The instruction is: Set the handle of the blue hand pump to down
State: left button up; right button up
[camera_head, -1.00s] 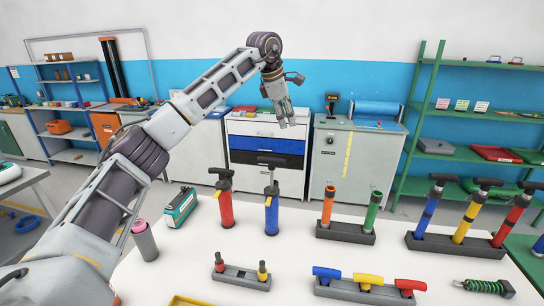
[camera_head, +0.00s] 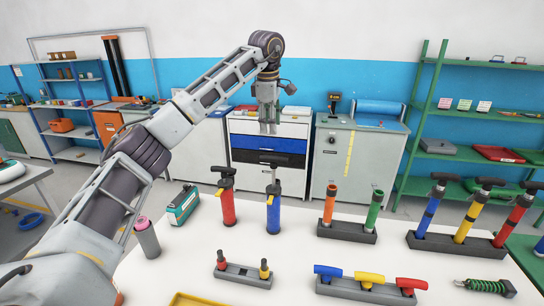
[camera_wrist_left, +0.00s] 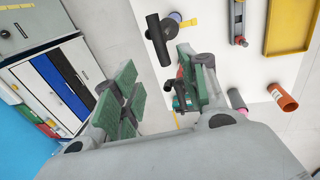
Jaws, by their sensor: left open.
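The blue hand pump (camera_head: 273,215) stands upright on the white table, with a thin rod showing above its body and a black T-handle on top. In the head view the handle is hard to make out against the dark drawer behind. In the left wrist view a black handle bar (camera_wrist_left: 158,40) shows near the fingers, apparently the blue pump's. My left gripper (camera_head: 268,128) points down above the pump, open and empty, apart from the handle. Its green-padded fingers (camera_wrist_left: 157,90) show in the wrist view. My right gripper is not in view.
A red hand pump (camera_head: 228,208) stands just left of the blue one. A rack with orange and green tubes (camera_head: 346,234) is to the right. A small grey holder (camera_head: 243,275) lies in front. A teal box (camera_head: 183,205) stands at the left.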

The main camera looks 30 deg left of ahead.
aim_at(272, 157)
pick_arm(q)
jog(key=shift+w+a+f+p, duration=0.15)
jog(key=shift+w+f, duration=0.25)
jog(key=shift+f, duration=1.8)
jog(key=shift+w+a+f+p, duration=0.15)
jog(key=shift+w+f, duration=0.3)
jog(key=shift+f, duration=1.8)
jog(key=shift+w+a+f+p, duration=0.15)
jog(key=shift+w+f, duration=0.25)
jog(key=shift+f, duration=1.8)
jog(key=shift+d, duration=0.1)
grip_shut()
